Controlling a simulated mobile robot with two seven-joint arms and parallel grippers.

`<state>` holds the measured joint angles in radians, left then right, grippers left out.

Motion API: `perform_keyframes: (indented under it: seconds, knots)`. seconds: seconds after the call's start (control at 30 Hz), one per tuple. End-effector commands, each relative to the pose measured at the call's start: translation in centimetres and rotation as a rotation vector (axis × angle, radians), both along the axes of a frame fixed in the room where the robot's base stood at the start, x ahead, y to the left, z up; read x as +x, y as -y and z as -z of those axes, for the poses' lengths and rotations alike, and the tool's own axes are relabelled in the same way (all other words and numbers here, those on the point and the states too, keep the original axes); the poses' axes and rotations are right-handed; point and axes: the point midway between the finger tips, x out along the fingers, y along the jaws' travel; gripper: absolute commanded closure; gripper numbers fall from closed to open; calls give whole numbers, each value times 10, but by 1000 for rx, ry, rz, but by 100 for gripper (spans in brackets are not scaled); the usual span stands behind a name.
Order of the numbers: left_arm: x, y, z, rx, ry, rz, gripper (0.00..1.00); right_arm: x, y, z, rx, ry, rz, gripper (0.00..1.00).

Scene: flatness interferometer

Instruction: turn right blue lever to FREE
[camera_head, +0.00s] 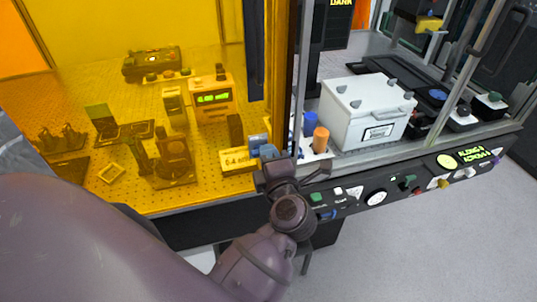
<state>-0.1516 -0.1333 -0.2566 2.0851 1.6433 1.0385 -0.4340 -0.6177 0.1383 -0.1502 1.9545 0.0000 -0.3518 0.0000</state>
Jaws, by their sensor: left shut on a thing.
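My left gripper (282,163) is at the front edge of the bench, between the amber-screened area and the white box. It is shut on what looks like the right blue lever (268,151), which shows just beyond the jaws. The jaws hide much of the lever, and I cannot read its position or any FREE mark. Another blue part (257,142) stands just to its left. My right gripper is not in view.
A white box (366,110), an orange cylinder (320,139) and a blue cylinder (309,124) stand to the right. A black front panel (350,200) with knobs runs below. An amber screen covers the left bench.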

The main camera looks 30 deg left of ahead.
Motion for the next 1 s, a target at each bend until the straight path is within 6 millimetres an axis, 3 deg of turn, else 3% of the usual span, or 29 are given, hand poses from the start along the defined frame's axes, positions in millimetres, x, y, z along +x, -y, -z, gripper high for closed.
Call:
perform_keyframes:
  seconds: [0.13,0.2,0.33,0.73,1.0]
  knots:
    - [0,0,-1,0,3,1,100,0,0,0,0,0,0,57]
    - [0,0,-1,0,3,2,83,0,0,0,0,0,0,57]
    - [0,0,-1,-1,2,1,65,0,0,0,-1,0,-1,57]
    - [0,0,-1,-23,29,1,65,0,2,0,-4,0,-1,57]
    - [0,-1,-4,-156,186,1,65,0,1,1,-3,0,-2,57]
